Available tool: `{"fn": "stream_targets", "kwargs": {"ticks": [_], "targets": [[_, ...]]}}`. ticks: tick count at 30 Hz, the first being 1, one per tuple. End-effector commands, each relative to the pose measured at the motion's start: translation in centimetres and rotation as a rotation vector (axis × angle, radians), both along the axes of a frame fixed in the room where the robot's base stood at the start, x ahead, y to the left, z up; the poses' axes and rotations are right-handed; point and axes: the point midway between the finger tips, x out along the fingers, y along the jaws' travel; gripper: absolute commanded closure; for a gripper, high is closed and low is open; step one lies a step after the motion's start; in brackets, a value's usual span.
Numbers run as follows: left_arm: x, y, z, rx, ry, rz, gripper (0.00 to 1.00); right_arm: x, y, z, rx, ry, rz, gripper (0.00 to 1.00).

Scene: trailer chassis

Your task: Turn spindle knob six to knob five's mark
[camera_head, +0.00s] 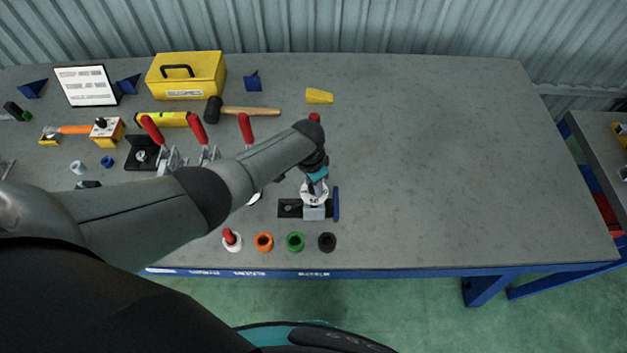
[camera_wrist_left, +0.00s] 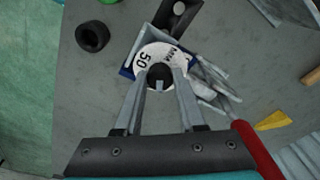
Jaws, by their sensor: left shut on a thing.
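A spindle knob with a white numbered dial (camera_head: 314,196) stands on a grey block with a dark base plate, near the front middle of the bench. In the left wrist view the dial (camera_wrist_left: 148,60) shows "50" and other print, with a dark hub at its centre. My left gripper (camera_head: 316,182) points down over it; in the wrist view its fingers (camera_wrist_left: 160,80) are shut on the dark hub. Another white part (camera_head: 255,198), possibly a second dial, is mostly hidden behind my left arm. I cannot read any knob numbers or marks in the head view. My right gripper is not visible.
White, orange (camera_head: 264,242), green (camera_head: 295,241) and black (camera_head: 327,242) rings line the front edge. Red-handled clamps (camera_head: 246,128) stand behind my arm. A mallet (camera_head: 245,111), yellow toolbox (camera_head: 186,75) and yellow wedge (camera_head: 319,96) lie farther back. The bench's right side is clear.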

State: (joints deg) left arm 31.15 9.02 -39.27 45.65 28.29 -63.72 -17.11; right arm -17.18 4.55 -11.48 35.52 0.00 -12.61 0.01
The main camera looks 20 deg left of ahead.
Motion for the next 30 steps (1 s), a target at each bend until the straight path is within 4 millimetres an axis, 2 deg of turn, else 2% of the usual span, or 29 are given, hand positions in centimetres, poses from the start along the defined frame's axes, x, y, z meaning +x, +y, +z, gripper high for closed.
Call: {"fn": "stream_targets", "kwargs": {"ticks": [12,30], "targets": [[-0.2,-0.1,0.0,-0.021,-0.004,0.396,1.0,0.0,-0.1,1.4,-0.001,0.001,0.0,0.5],[-0.1,-0.2,0.0,-0.049,-0.013,0.921,1.0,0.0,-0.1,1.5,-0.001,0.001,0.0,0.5]]}}
